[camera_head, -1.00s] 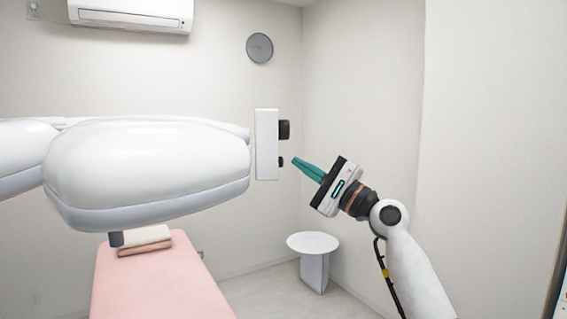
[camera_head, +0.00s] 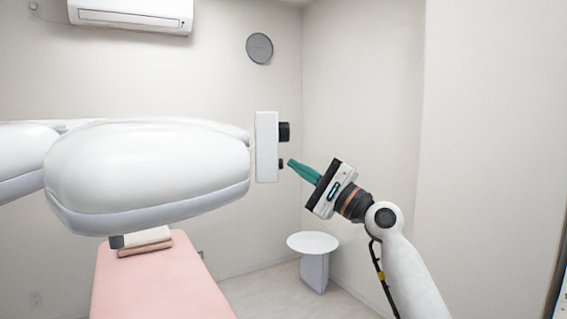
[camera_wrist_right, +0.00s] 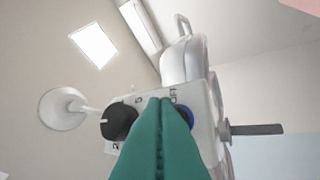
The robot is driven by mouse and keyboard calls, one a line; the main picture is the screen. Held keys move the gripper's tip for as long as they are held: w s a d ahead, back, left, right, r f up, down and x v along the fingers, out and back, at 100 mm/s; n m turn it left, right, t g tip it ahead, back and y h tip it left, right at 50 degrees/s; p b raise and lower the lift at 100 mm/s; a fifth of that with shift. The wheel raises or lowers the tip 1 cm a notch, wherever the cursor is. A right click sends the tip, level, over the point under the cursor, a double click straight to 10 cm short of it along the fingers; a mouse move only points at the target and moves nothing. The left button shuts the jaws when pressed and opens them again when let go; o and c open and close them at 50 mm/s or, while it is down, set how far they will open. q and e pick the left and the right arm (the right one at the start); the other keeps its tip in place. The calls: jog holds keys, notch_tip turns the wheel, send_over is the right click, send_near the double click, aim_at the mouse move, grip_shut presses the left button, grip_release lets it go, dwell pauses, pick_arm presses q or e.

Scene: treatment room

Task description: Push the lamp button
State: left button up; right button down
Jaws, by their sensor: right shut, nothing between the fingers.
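The lamp (camera_head: 150,170) is a large white rounded body on the left, with a white control panel (camera_head: 266,147) at its right end. A black knob (camera_head: 284,131) sits high on the panel and a small dark button (camera_head: 281,163) below it. In the right wrist view the panel (camera_wrist_right: 204,108) shows the black knob (camera_wrist_right: 118,122) and a blue button (camera_wrist_right: 187,117) partly hidden by the fingers. My right gripper (camera_head: 291,163) is shut and empty. Its teal fingertips (camera_wrist_right: 160,101) are very close to the small button; contact cannot be told. My left gripper is not visible.
A pink treatment bed (camera_head: 155,285) with folded towels (camera_head: 146,239) lies below the lamp. A small white round table (camera_head: 313,243) stands beyond my right arm.

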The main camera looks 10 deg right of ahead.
jog(key=shift+a, duration=0.45)
dwell(0.7)
jog(key=shift+d, duration=0.9)
jog(key=d+b, duration=0.1)
jog(key=d, duration=0.5)
jog(key=shift+s+b, duration=0.3)
jog(key=shift+b, duration=0.05)
dwell(0.6)
